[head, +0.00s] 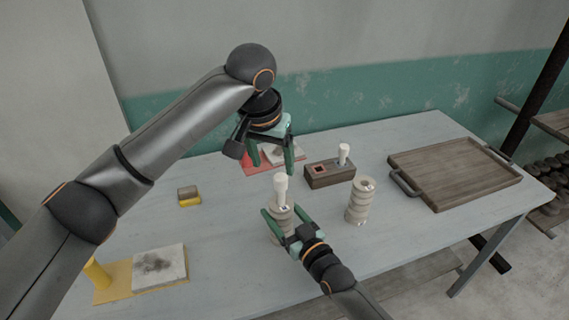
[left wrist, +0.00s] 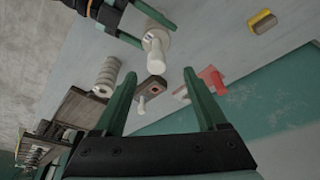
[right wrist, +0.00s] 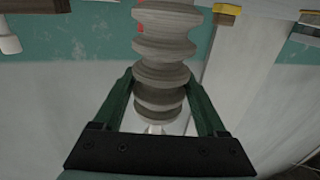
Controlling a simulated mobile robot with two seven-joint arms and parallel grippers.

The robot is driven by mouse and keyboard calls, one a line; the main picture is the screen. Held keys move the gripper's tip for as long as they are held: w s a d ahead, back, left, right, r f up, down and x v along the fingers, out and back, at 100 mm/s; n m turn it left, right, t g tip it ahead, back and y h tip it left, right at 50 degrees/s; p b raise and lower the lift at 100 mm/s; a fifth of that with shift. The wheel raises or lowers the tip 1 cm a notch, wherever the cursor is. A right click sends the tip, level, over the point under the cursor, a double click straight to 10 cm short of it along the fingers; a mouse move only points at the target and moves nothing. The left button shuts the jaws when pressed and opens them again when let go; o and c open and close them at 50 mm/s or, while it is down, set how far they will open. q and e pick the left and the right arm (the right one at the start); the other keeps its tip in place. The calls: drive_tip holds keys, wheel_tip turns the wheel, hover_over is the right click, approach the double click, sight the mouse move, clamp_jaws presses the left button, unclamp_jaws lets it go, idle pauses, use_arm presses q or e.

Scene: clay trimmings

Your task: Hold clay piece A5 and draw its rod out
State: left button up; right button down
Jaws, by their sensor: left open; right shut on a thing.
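A ribbed grey clay piece (head: 279,228) stands upright, with a white knobbed rod (head: 281,188) sticking out of its top; its label is not readable. My right gripper (head: 281,211) is shut on this clay piece, and the right wrist view shows the ribbed body (right wrist: 165,72) between its fingers. My left gripper (head: 272,170) is open and empty, above the rod and apart from it. In the left wrist view the rod (left wrist: 155,56) lies beyond the open fingers. A second ribbed clay piece (head: 361,201) stands to the right, with no tall rod showing.
A dark wooden block (head: 328,177) with a red-marked hole and a white peg (head: 343,153) stands behind. A wooden tray (head: 456,172) is at right. A red mat (head: 256,166) with a slab is at the back, a yellow mat (head: 112,292) front left. A small yellow-grey block (head: 188,196) stands left.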

sight(280, 189)
use_arm(q)
drive_tip(key=w+f+n, duration=0.1)
drive_tip(key=f+n, duration=0.1)
drive_tip(key=f, duration=0.1)
drive_tip(key=w+d+f+n+t+y, duration=0.1)
drive_tip(key=f+n, duration=0.1)
drive_tip(key=f, duration=0.2)
drive_tip(key=w+f+n+y, duration=0.1)
drive_tip(key=f+n, duration=0.1)
drive_tip(key=f, duration=0.2)
drive_tip(key=shift+w+d+f+n, duration=0.1)
drive_tip(key=shift+w+d+n, duration=0.1)
drive_tip(key=shift+n, duration=0.1)
clamp_jaws()
idle(1.2)
